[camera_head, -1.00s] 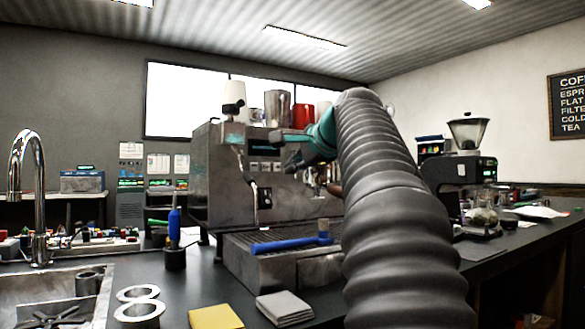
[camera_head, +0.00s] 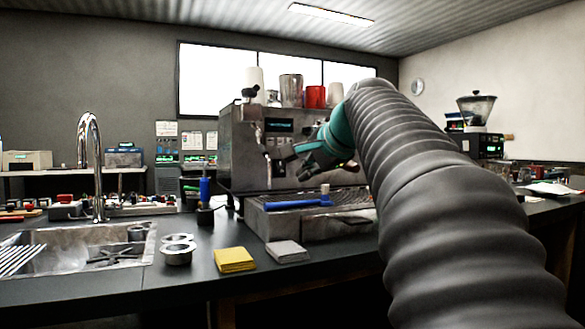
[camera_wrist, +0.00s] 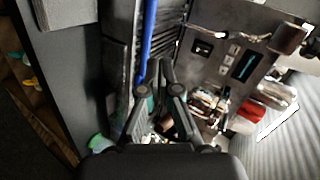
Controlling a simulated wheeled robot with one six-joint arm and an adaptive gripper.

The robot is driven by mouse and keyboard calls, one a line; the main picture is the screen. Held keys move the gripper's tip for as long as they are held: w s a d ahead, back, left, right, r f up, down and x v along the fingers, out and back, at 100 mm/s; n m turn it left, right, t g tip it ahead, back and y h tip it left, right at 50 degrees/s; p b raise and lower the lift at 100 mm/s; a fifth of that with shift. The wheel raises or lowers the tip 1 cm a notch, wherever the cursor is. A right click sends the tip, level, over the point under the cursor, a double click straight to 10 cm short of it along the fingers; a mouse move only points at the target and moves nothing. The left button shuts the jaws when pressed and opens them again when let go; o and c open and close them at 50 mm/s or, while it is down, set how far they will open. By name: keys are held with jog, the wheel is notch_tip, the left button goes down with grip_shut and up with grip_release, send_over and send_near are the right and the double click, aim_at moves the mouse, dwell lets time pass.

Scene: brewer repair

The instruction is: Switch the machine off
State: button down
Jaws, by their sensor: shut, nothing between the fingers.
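The espresso machine (camera_head: 240,150) is a grey metal box on the dark counter, with a lit display (camera_head: 279,125) on its front. In the wrist view its front panel (camera_wrist: 222,30) shows a small dark switch (camera_wrist: 202,48), smaller buttons (camera_wrist: 230,65) and the display (camera_wrist: 245,66). My gripper (camera_head: 298,172) is in front of the panel, above the drip tray (camera_head: 262,222). In the wrist view my gripper (camera_wrist: 160,66) is shut and empty, with its tips apart from the switch. My arm hides the machine's right part in the head view.
A blue-handled tool (camera_head: 297,203) lies on the drip tray. A yellow cloth (camera_head: 234,260) and a grey cloth (camera_head: 287,251) lie at the counter front. A sink (camera_head: 70,250) is at left. Cups and a red can (camera_head: 315,97) stand on the machine.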

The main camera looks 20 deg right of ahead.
jog(key=s+a+f+n+g, duration=0.2)
jog(key=s+a+f+n, duration=0.3)
jog(key=f, duration=0.8)
jog(key=s+a+f+n+g, duration=0.2)
jog(key=s+a+f+n, duration=0.3)
jog(key=s+f, duration=0.6)
jog(key=s+a+f+n+g, duration=0.2)
jog(key=s+a+f+n, duration=0.3)
jog(key=s+f, duration=0.4)
notch_tip(320, 180, down, 7)
jog(key=shift+a+r+n, duration=0.15)
jog(key=shift+a+n, duration=0.15)
jog(key=shift+a, duration=0.15)
